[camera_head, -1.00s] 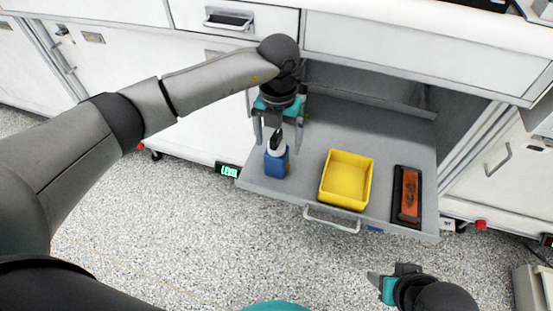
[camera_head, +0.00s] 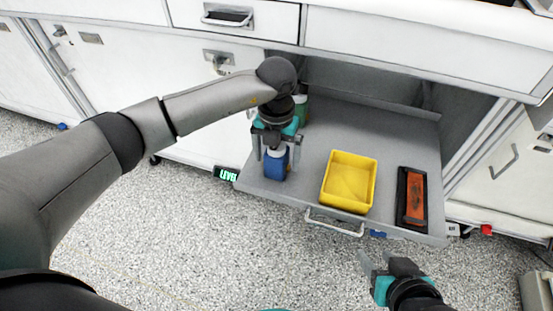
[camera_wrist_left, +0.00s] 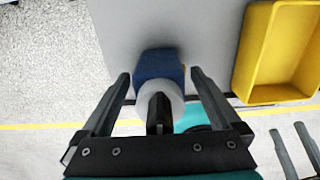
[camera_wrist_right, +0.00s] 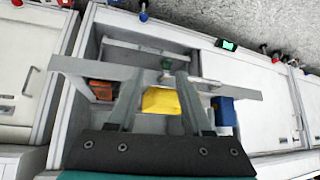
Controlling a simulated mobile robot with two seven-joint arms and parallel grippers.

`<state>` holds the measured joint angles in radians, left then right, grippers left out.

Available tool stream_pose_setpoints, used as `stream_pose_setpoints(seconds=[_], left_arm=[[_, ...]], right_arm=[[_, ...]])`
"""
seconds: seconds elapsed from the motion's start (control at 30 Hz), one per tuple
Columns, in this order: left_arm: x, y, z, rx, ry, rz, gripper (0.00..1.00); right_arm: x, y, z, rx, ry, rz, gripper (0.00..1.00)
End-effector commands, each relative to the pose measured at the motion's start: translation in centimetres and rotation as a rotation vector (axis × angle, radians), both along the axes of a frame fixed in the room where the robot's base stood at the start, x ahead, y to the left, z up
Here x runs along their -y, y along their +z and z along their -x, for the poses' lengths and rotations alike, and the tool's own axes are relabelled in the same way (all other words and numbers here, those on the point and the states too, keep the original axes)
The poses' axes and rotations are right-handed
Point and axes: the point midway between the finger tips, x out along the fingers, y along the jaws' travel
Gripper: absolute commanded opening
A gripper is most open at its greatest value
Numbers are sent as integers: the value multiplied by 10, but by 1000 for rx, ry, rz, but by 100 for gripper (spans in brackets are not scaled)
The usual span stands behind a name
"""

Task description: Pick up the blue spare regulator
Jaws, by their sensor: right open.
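The blue spare regulator (camera_head: 276,167) has a blue body and a white upper part, and stands upright at the left front of the open grey drawer (camera_head: 370,125). My left gripper (camera_head: 277,158) is above it, pointing down, with one finger on each side. In the left wrist view the blue body (camera_wrist_left: 159,63) sits between the open fingers of my left gripper (camera_wrist_left: 160,75), with narrow gaps visible at both sides. My right gripper (camera_head: 372,262) is open and empty in front of the drawer, near its right side.
A yellow bin (camera_head: 348,181) and a black tray with an orange piece (camera_head: 412,198) stand to the right in the drawer. A green item (camera_head: 302,108) is partly hidden behind my left gripper. The drawer handle (camera_head: 334,222) sticks out in front.

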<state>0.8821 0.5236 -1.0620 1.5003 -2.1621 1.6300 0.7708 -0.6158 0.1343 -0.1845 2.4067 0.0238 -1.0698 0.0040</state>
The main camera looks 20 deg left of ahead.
Motion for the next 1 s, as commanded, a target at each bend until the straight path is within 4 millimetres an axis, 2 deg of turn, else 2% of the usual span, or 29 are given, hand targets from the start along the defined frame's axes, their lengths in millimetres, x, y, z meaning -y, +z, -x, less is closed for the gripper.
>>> stream_pose_setpoints(seconds=[0.07, 0.83, 0.87, 1.0], left_arm=[[0, 0, 0, 0, 0, 0, 90], [0, 0, 0, 0, 0, 0, 3], [0, 0, 0, 0, 0, 0, 0], [0, 0, 0, 0, 0, 0, 0]], right_arm=[[0, 0, 0, -1, 0, 0, 50], [0, 0, 0, -2, 0, 0, 50], [0, 0, 0, -2, 0, 0, 50], [0, 0, 0, -2, 0, 0, 50]])
